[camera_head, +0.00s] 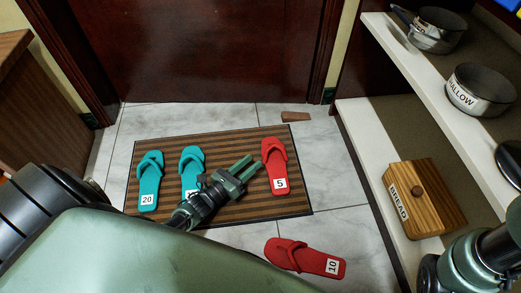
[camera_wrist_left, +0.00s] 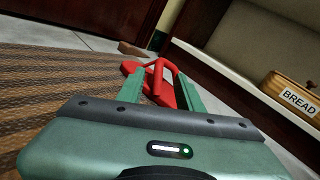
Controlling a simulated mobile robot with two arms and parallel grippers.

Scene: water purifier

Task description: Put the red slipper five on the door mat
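The red slipper five (camera_head: 278,167) lies on the right part of the striped door mat (camera_head: 240,206), its toe toward the door. My left gripper (camera_head: 251,166) is low over the mat, just left of this slipper, with its two green fingers apart and pointing at it. In the left wrist view the slipper's strap (camera_wrist_left: 158,78) shows between and beyond the open fingers; I cannot tell whether they touch it. My right gripper's fingers do not show; only part of my right arm is at the lower right.
Two teal slippers (camera_head: 150,181) (camera_head: 191,170) lie on the mat's left. Red slipper ten (camera_head: 304,258) lies on the tiles below the mat. A shelf (camera_head: 375,160) with a wooden bread box (camera_head: 424,197) and pots stands at right. A small wooden wedge (camera_head: 296,117) lies near the door.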

